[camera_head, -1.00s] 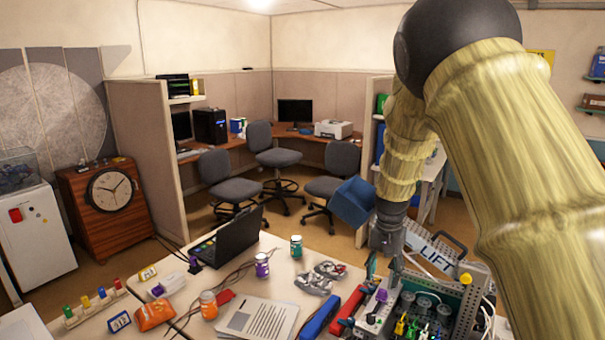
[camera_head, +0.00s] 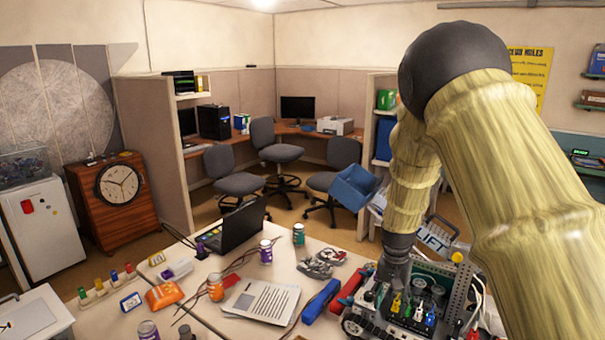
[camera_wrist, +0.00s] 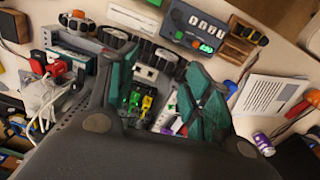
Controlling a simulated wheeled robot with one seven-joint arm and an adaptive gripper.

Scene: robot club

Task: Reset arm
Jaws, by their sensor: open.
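My arm comes down from the upper right in the head view, and my gripper's lower end there is partly lost among the parts of a wheeled machine (camera_head: 415,295) with a "LIFT" sign (camera_head: 432,240). In the wrist view my gripper (camera_wrist: 163,90) shows two green fingers spread apart, with nothing held between them. Yellow and green plugs (camera_wrist: 147,103) on the machine show below and between the fingers. I cannot tell whether the fingers touch it.
In the wrist view a control box (camera_wrist: 195,28) lies near the fingers. Office chairs (camera_head: 275,150) stand beyond on open floor.

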